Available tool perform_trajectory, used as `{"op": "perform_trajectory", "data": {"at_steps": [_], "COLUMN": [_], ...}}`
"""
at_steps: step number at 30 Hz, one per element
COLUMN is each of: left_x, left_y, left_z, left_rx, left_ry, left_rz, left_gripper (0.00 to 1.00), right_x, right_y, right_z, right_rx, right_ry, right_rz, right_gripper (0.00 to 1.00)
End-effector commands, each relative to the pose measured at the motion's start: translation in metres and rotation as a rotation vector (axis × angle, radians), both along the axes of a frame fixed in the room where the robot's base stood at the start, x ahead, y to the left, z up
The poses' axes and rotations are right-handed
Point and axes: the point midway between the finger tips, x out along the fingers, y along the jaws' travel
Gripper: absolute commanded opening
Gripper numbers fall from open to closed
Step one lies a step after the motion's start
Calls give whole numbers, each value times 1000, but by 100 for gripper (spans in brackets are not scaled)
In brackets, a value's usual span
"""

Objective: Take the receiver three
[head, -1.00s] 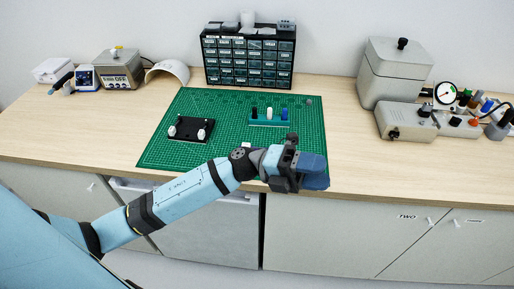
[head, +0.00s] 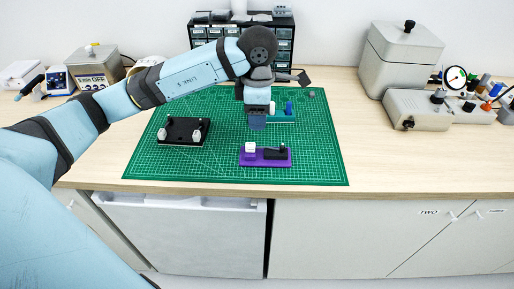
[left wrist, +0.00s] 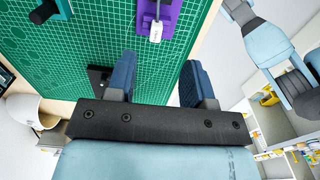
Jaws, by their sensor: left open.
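My left gripper (head: 257,122) points down over the green mat, in front of the teal holder (head: 285,119). Its blue fingers are apart with nothing between them in the left wrist view (left wrist: 158,70). The teal holder carries a white piece (head: 272,107) and a blue piece (head: 289,108); the gripper hides its left part. A purple holder (head: 262,161) lies nearer the front with a white piece (head: 250,147) and a black piece (head: 276,153); it also shows in the left wrist view (left wrist: 167,16). I cannot read which piece is three.
A black plate (head: 184,130) with two white knobs lies on the mat's left. The green mat (head: 320,165) is clear at right. A drawer cabinet (head: 284,38) stands behind my arm. A grey box (head: 402,60) and a gauge device (head: 418,110) stand at right.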

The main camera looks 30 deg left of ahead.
Motion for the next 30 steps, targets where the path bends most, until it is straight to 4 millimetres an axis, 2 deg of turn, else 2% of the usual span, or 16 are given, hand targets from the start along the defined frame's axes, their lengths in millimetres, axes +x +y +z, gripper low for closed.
{"op": "perform_trajectory", "data": {"at_steps": [1,6,14,21,25,30], "left_x": [-1,-1,-1,-3,-2,-2], "left_y": [0,0,3,9,9,9], "left_z": [-12,-39,-59,-94,-102,-102], "left_rx": [-1,-3,-3,-4,-5,-4], "left_ry": [5,3,4,3,0,0], "left_rz": [0,0,0,-1,-1,-1], "left_gripper": [48,48,48,48,48,48], "right_x": [0,0,0,0,-1,-2], "right_y": [-1,-4,-4,-3,-2,-2], "right_z": [0,-1,1,3,2,1], "right_rx": [-2,-10,-10,-8,-6,-6], "right_ry": [-1,-2,-4,-8,-4,-3], "right_rz": [2,5,5,3,2,2], "right_gripper": [43,43,43,43,43,43]}}
